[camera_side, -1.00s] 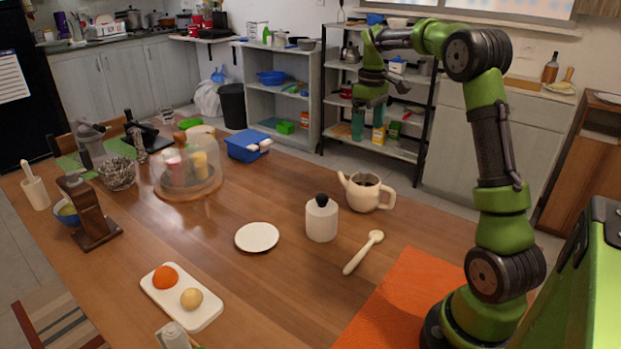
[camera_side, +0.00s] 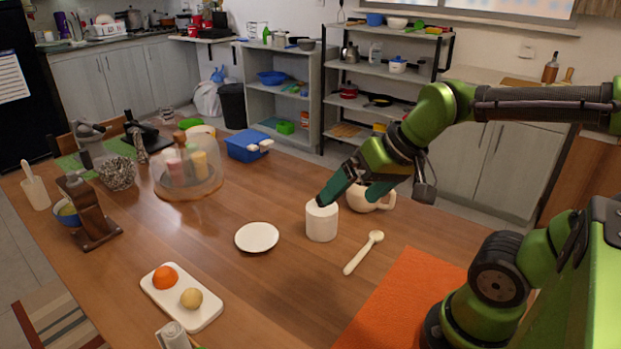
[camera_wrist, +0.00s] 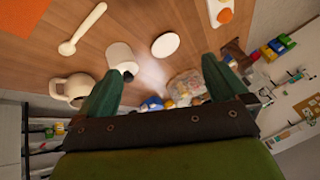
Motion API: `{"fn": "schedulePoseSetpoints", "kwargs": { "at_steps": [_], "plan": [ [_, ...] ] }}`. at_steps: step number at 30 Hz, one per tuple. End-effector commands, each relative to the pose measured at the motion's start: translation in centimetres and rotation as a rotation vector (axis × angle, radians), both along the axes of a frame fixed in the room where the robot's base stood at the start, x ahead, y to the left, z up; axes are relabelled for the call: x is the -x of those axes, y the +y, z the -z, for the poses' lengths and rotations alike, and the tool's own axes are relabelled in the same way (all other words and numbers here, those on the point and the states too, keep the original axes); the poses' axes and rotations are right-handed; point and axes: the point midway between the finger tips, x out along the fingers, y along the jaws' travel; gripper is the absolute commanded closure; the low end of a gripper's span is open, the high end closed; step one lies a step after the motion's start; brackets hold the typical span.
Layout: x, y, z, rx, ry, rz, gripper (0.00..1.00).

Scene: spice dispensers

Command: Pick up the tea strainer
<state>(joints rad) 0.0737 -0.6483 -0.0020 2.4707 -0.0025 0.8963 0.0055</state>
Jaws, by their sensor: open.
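No thing in view is plainly a tea strainer. A pale cream spoon-like utensil (camera_side: 362,254) lies on the table and also shows in the wrist view (camera_wrist: 78,33). A white cylindrical jar (camera_side: 321,223) stands upright behind and left of it; it shows in the wrist view (camera_wrist: 119,54) with a dark knob. My gripper (camera_side: 347,197) is open, pointing down-left above the table, its left finger overlapping the jar's top in the side view. Whether they touch I cannot tell. In the wrist view nothing is gripped between the spread fingers (camera_wrist: 160,66).
A cream teapot (camera_side: 365,203), partly hidden by my gripper, stands behind the jar. A white plate (camera_side: 257,237) lies left of it. A white tray (camera_side: 205,318) holds an orange and a pale round item. A glass dome (camera_side: 207,176) stands farther left. The table's middle is clear.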

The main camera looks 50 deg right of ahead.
Motion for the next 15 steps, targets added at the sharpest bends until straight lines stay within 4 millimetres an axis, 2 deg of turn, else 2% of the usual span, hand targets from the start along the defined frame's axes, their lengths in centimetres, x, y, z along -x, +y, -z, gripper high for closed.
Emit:
{"fn": "schedulePoseSetpoints", "kwargs": {
  "at_steps": [3, 6, 11, 15],
  "plan": [
    [1.2, 1.4, -0.5, 0.0, -0.048, -0.053, 0.02],
    [1.4, 1.9, -1.2, 0.002, -0.074, -0.076, 0.17],
    [1.4, 2.0, -1.2, 0.002, -0.071, -0.079, 0.4],
    [1.4, 2.0, -1.2, 0.002, -0.071, -0.079, 0.4]
  ]
}}
